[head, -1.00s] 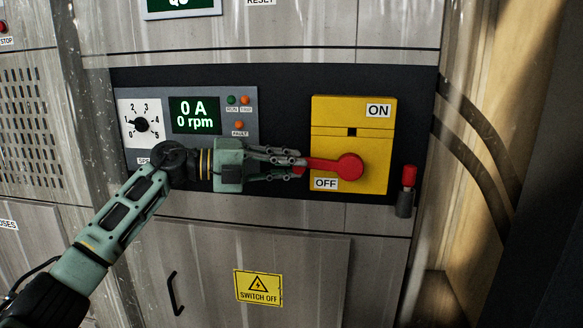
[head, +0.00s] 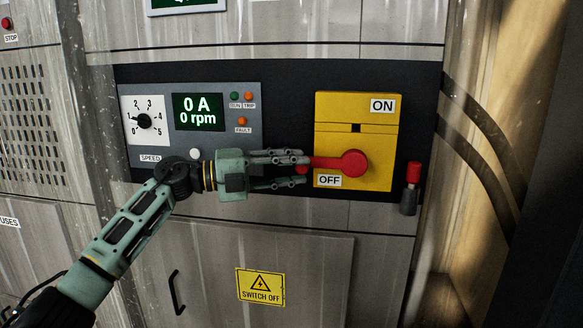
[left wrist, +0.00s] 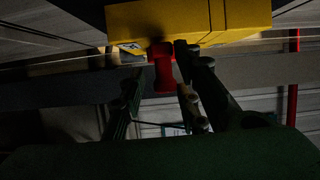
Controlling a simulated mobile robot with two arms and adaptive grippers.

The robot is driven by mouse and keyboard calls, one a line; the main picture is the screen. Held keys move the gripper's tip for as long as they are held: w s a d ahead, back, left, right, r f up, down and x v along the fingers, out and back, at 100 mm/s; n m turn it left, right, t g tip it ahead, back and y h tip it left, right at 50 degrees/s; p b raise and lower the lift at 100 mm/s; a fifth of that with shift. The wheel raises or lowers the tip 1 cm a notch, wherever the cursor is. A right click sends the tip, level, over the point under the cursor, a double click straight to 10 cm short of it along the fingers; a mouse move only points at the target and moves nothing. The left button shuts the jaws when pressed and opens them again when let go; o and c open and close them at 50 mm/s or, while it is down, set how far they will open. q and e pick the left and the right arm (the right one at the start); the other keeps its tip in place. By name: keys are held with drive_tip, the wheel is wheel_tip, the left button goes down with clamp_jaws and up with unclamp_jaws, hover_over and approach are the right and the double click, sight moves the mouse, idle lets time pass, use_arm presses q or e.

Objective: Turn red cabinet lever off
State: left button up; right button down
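The red lever (head: 340,162) sits on a yellow switch box (head: 356,112) on the cabinet front. Its handle points left and lies about level, just above the OFF label (head: 329,181); the ON label (head: 383,105) is at the top right. My left gripper (head: 303,169) is at the handle's left end, its fingers spread above and below the tip. In the left wrist view the red lever (left wrist: 162,68) shows between the parted fingers (left wrist: 160,80), with the yellow box (left wrist: 190,18) above. I cannot tell whether a finger touches it. My right gripper is not in view.
A grey panel left of the box holds a speed dial (head: 144,121) and a display (head: 197,112) reading 0 A and 0 rpm. A small red-topped part (head: 412,174) is right of the box. A yellow warning sign (head: 260,287) and a door handle (head: 176,292) are below.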

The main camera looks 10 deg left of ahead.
use_arm(q)
drive_tip(key=v, duration=1.2)
drive_tip(key=shift+d, duration=0.1)
